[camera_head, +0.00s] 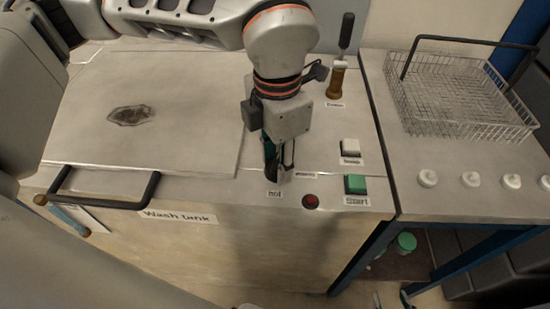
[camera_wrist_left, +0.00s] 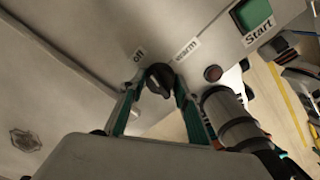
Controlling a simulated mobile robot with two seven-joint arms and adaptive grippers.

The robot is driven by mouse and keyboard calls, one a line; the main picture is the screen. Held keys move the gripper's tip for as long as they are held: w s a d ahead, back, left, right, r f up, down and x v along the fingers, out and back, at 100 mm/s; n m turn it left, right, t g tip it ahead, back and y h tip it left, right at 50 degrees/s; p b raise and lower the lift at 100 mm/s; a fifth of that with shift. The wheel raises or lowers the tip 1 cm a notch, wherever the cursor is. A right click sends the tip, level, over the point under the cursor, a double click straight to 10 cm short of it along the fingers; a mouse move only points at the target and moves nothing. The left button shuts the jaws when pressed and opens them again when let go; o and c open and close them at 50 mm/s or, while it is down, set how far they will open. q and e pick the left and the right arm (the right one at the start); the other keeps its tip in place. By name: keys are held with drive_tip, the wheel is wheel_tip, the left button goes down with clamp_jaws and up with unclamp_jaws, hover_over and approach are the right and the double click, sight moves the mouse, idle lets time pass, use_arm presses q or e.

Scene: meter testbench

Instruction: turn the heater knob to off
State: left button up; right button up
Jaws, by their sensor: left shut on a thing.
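The heater knob (camera_wrist_left: 158,78) is small, dark and ridged, and sits on the wash tank's top in the left wrist view. Labels "off" (camera_wrist_left: 139,54) and "warm" (camera_wrist_left: 187,49) stand beside it; a "hot" label (camera_head: 275,194) shows in the head view. My left gripper (camera_head: 278,174) reaches down over the knob, its fingers (camera_wrist_left: 158,86) shut on its two sides. They mostly hide the knob in the head view. Which label its pointer faces is unclear. My right gripper's fingertips (camera_head: 392,299) show apart at the bottom edge of the head view, with nothing seen between them.
A red lamp (camera_head: 310,201), a green Start button (camera_head: 355,184) and a white button (camera_head: 350,146) lie right of the knob. A black handle (camera_head: 105,203) is at the front left. A wire basket (camera_head: 460,95) and white knobs (camera_head: 471,179) are on the right bench.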

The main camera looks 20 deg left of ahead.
sight(277, 160)
use_arm(q)
drive_tip(key=shift+n+p, duration=0.3)
drive_tip(key=shift+n, duration=0.9)
drive_tip(key=o, duration=1.1)
drive_tip(key=shift+o, duration=0.2)
wheel_tip(277, 160, up, 12)
